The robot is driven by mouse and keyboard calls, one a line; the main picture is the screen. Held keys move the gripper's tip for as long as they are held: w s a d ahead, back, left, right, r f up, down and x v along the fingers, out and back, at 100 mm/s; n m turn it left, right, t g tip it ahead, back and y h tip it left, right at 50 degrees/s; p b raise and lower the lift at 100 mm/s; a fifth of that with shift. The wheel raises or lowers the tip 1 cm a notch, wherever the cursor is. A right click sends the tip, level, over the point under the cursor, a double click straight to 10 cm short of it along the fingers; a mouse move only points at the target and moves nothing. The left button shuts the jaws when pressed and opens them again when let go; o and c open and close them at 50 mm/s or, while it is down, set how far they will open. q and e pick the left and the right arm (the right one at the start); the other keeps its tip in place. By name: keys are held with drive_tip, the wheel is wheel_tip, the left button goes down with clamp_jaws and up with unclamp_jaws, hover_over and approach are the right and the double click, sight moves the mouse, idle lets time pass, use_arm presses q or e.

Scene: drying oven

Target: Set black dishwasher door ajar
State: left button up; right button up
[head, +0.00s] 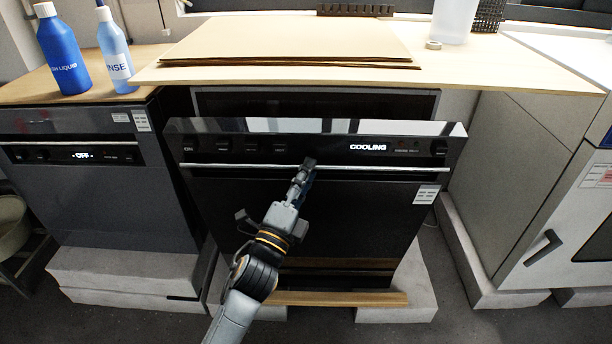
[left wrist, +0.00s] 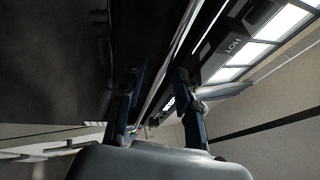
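The black dishwasher (head: 330,220) stands under the wooden counter in the middle of the head view, its display reading "COOLING". Its door top leans out toward me, with a dark gap (head: 390,104) behind its upper edge. A thin silver handle bar (head: 380,168) crosses the door below the control panel. My left gripper (head: 306,168) is at this bar, near the door's middle. In the left wrist view the fingers of the left gripper (left wrist: 160,88) stand apart with the bar (left wrist: 172,70) running between them; I cannot tell whether they touch it. My right gripper is not in view.
A grey dishwasher (head: 95,190) reading "OFF" stands at the left, and a white cabinet (head: 575,190) with a dark handle at the right. Floor shows at lower right.

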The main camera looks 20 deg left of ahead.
use_arm(q)
drive_tip(key=v, duration=1.2)
